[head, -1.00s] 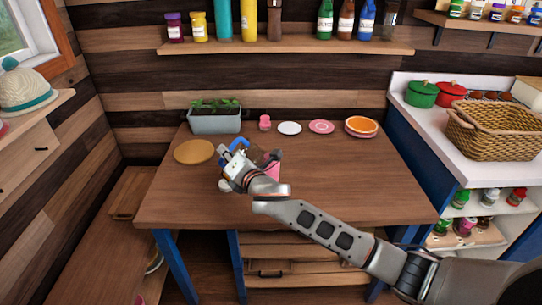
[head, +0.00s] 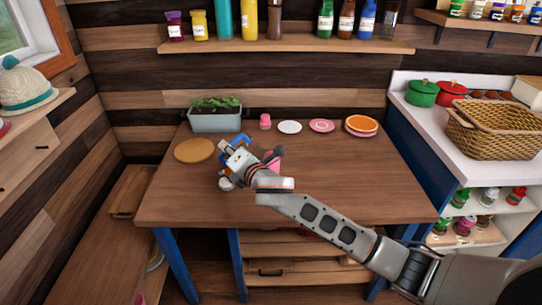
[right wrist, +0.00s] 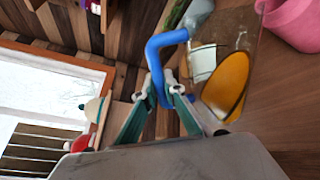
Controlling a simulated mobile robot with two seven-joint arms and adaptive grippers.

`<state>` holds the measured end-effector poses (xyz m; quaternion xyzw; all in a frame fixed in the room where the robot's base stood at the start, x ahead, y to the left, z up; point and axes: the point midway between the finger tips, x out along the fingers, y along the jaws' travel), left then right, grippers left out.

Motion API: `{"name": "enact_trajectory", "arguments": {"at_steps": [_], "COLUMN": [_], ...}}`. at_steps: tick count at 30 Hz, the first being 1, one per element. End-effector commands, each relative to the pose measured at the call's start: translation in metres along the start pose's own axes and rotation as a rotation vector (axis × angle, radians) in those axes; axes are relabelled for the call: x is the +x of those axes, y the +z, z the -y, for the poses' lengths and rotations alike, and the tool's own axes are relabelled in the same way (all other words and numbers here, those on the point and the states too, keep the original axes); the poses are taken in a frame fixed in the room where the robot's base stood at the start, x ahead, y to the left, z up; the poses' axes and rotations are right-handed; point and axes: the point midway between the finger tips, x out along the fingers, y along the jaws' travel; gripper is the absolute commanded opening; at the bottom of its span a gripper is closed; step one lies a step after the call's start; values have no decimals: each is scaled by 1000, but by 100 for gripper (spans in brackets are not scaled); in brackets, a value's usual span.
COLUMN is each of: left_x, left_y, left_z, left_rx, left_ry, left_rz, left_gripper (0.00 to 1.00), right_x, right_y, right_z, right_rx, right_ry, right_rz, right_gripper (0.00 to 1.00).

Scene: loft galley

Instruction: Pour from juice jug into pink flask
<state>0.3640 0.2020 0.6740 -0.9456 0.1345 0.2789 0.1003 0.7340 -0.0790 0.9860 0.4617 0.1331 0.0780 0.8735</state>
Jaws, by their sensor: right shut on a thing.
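My right gripper (head: 233,151) is over the left middle of the table, shut on the blue handle of the juice jug (head: 243,139). In the right wrist view, my right gripper's fingers (right wrist: 162,92) pinch the handle, and orange juice shows in the jug's clear body (right wrist: 227,86). The jug looks tilted; its body is mostly hidden behind my wrist in the head view. The pink flask (head: 273,157) stands on the table just right of the gripper, partly hidden by my wrist. It also shows at the upper right corner of the right wrist view (right wrist: 297,22). My left gripper is out of view.
The wooden table (head: 340,195) is clear at its front and right. Along its back are a planter (head: 215,123), a small pink item (head: 265,122), a white plate (head: 290,127), a pink plate (head: 321,126) and an orange-topped plate (head: 361,125). A round board (head: 194,151) lies left.

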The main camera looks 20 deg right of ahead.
Motion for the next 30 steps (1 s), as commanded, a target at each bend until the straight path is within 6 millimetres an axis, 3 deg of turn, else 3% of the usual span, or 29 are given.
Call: {"name": "enact_trajectory", "arguments": {"at_steps": [30], "left_x": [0], "left_y": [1], "left_z": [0], "left_rx": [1], "left_ry": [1], "left_rz": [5], "left_gripper": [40], "right_x": [-1], "right_y": [11], "right_z": [-6], "right_rx": [67], "right_ry": [2], "right_rz": [-11], "right_gripper": [0]}}
